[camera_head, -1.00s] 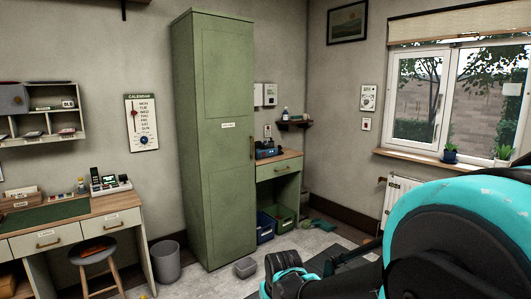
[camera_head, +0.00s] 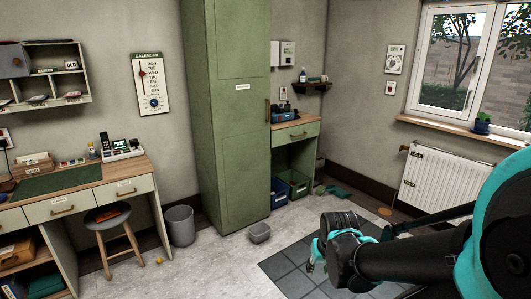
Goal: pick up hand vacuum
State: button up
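I cannot pick out a hand vacuum for certain. A dark blue-black object (camera_head: 284,114) sits on the small wooden-topped desk (camera_head: 300,130) right of the tall green cabinet; it is too small to identify. My gripper (camera_head: 314,258) is in the lower middle of the view, over the grey tiled mat, far in front of that desk. Its teal fingers are mostly hidden behind the black wrist, so its opening does not show.
Blue (camera_head: 280,192) and green (camera_head: 298,183) bins stand under the small desk. A radiator (camera_head: 440,186) is at right. The floor between is mostly clear.

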aim_at(291, 115)
jog(key=i+l+z, duration=0.1)
jog(key=i+z, duration=0.15)
jog(key=i, duration=0.3)
jog(key=i+z, duration=0.25)
jog(key=i, duration=0.3)
jog(key=i+j+z, duration=0.2)
jog(key=i, duration=0.35)
jog(key=i+j+z, duration=0.25)
jog(key=i, duration=0.3)
jog(key=i+l, duration=0.1)
jog(key=i, duration=0.35)
jog(key=i+u, duration=0.1)
jog(key=i, duration=0.35)
jog(key=i+l, duration=0.2)
jog(key=i, duration=0.25)
